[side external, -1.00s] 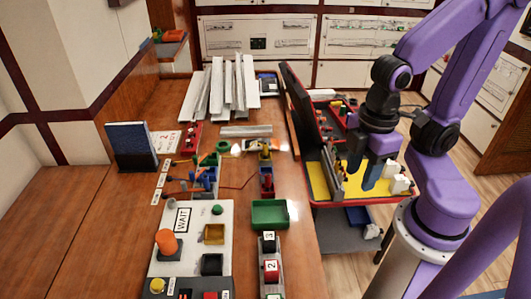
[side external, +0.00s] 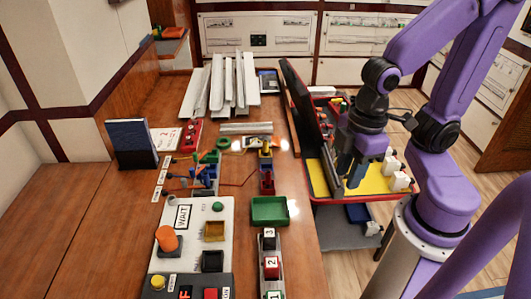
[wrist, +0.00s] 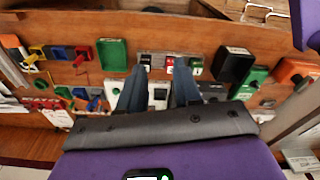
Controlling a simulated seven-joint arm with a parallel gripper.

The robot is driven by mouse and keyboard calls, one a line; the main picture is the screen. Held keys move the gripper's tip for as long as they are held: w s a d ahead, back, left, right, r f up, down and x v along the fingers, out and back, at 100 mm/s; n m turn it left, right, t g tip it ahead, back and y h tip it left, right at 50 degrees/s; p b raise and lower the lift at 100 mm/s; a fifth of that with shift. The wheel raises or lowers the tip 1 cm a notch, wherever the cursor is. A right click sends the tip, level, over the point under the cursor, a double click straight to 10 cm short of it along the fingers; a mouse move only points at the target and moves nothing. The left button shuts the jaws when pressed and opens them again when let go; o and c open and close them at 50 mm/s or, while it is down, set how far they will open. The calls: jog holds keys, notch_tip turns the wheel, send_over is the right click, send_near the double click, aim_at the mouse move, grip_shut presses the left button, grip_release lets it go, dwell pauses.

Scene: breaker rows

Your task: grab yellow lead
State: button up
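A small yellow piece, which looks like the yellow lead (side external: 265,152), stands on the wooden bench behind the green tray, in line with a blue and a red piece. It also shows at the upper left of the wrist view (wrist: 37,51); its exact shape is too small to tell. My gripper (side external: 349,180) is to the right of the bench, over the yellow-floored case and apart from the yellow piece. In the wrist view its two blue-grey fingers (wrist: 157,66) are spread with nothing between them.
The green tray (side external: 270,210) and a numbered breaker row (side external: 271,268) stand along the bench's right edge. The open case (side external: 375,183), with its raised dark lid (side external: 305,110), stands between my arm and the bench. White trunking strips (side external: 222,85) lie at the back.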

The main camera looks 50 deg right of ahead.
jog(key=w+a+f+m+t+y, duration=0.25)
jog(key=w+f, duration=0.35)
jog(key=w, duration=0.5)
jog(key=m+t+h, duration=0.3)
jog(key=m+t, duration=0.7)
send_near(267, 143)
jog(key=shift+n+t, duration=0.25)
jog(key=x, duration=0.7)
jog(key=shift+w+f, duration=0.2)
jog(key=shift+f, duration=0.25)
jog(key=shift+f+x, duration=0.25)
jog(key=shift+x, duration=1.15)
jog(key=shift+f+x, duration=0.2)
jog(key=shift+x, duration=1.2)
jog(key=shift+s+d, duration=0.15)
jog(key=shift+s, duration=0.1)
grip_shut()
